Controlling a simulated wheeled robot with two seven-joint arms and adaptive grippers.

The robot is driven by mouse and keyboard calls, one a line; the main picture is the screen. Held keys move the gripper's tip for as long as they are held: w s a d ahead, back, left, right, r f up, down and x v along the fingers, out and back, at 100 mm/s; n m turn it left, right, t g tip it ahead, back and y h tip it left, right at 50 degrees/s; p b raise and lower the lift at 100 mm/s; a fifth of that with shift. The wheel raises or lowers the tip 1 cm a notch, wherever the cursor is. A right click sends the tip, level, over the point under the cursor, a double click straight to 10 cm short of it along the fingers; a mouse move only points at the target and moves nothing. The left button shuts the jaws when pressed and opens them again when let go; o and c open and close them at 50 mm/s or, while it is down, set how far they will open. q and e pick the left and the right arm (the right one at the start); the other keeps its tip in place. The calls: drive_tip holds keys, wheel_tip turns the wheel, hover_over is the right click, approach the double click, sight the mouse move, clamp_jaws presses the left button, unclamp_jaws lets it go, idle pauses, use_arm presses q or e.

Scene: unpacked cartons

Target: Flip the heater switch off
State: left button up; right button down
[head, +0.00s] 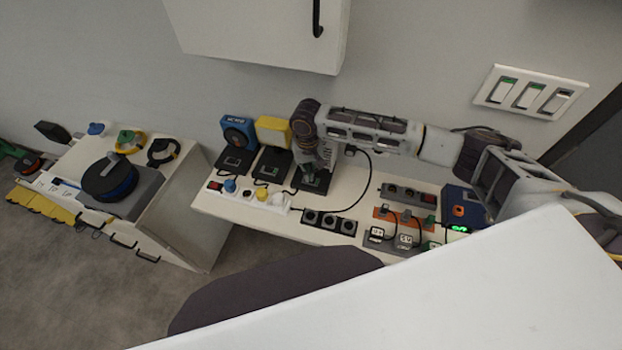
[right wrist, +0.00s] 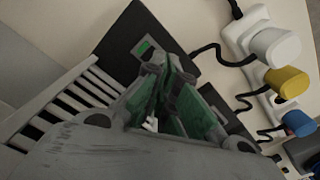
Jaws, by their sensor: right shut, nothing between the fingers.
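My right gripper (head: 313,172) is shut and empty, pointing down at the third black switch plate (head: 318,186) on the white bench. In the right wrist view, its green-padded fingers (right wrist: 165,65) meet close beside a small green-lit switch (right wrist: 145,48) on a black plate (right wrist: 122,38). I cannot tell whether the fingers touch the switch. A white ribbed body (right wrist: 75,95), which looks like the heater, stands beside that plate; in the head view my arm mostly hides it. My left gripper is not in view.
Two similar black plates stand to the left, before a blue device (head: 238,131) and a yellow device (head: 273,131). A white power strip (head: 250,195) with plugs and cables lies in front. More sockets (head: 330,222) sit to the right. Wall switches (head: 529,92) are at upper right.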

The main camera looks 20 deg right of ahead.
drive_tip(key=shift+s+f, duration=0.1)
drive_tip(key=shift+f, duration=0.9)
idle(1.2)
drive_tip(key=shift+r+p, duration=2.5)
drive_tip(key=shift+p, duration=0.55)
drive_tip(key=shift+r+p, duration=1)
drive_tip(key=shift+r, duration=0.05)
drive_tip(key=shift+f, duration=0.1)
